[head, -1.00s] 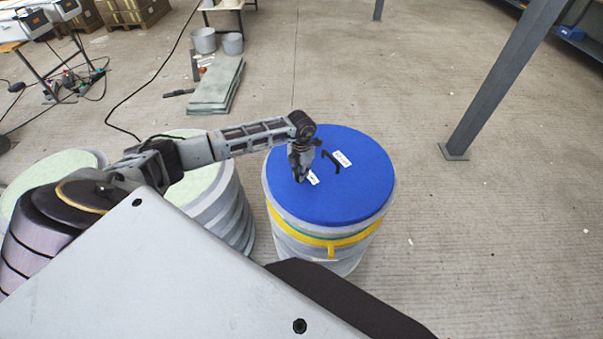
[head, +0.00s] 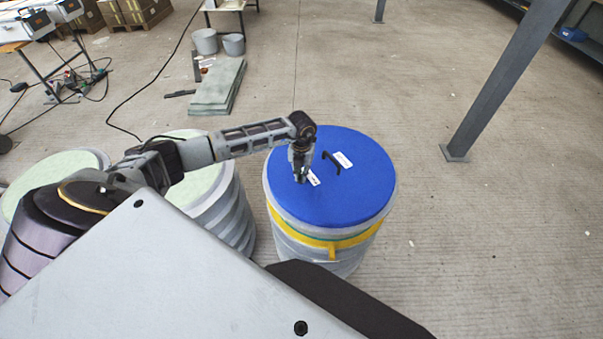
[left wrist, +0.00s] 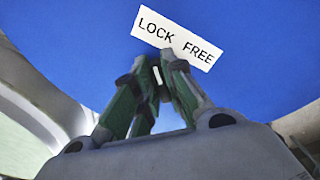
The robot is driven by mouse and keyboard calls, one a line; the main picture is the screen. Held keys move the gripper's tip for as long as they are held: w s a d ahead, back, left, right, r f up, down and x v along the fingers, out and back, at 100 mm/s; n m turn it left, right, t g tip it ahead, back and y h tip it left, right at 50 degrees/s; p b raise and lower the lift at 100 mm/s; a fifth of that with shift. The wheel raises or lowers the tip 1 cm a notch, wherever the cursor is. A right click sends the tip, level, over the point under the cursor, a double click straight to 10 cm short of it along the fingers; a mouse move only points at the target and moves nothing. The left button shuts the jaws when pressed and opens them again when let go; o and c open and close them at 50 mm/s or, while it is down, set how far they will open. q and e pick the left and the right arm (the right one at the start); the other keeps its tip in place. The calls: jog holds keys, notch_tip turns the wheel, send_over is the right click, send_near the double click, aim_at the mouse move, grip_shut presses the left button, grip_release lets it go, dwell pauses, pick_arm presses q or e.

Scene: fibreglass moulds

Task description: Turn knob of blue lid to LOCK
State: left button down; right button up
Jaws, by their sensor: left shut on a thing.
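The blue lid (head: 360,196) lies on a round grey drum with a yellow band, right of centre in the head view. My left gripper (head: 300,178) reaches down onto the lid's left part. In the left wrist view its two fingers (left wrist: 155,76) are closed together on the knob, which they mostly hide; only a small pale piece shows between the tips. A white label reading LOCK and FREE (left wrist: 176,38) lies just beyond the fingertips. My right gripper is out of view.
Pale-topped drums (head: 200,186) stand left of the lidded drum, under my left arm. A grey steel post (head: 505,80) rises on the right. Stacked green-grey slabs (head: 217,86) and buckets (head: 233,44) are behind. Floor right of the drum is clear.

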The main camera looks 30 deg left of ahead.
pick_arm(q)
jog(key=c, duration=1.5)
grip_release()
jog(key=shift+r, duration=6.05)
